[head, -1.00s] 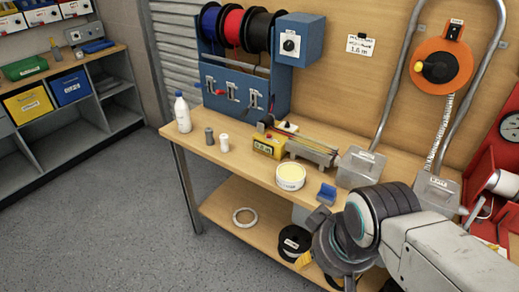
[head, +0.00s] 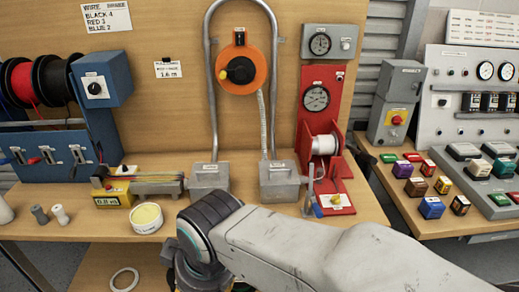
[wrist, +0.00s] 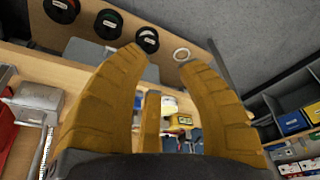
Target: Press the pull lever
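A red upright unit (head: 313,107) with a round gauge stands on the bench right of centre, holding a white spool (head: 324,144). A thin grey upright lever (head: 310,184) stands at its left foot, behind my arm. I cannot read a label that names it the pull lever. In the head view my arm reaches left across the bench front, and the fingers are out of sight.
Two grey boxes (head: 209,178) (head: 279,181) stand on the bench under a bent pipe. A cream-topped tub (head: 146,217) and a yellow meter (head: 112,196) are to the left. A control bench (head: 446,200) with coloured blocks is at right. A white ring (head: 124,280) lies below.

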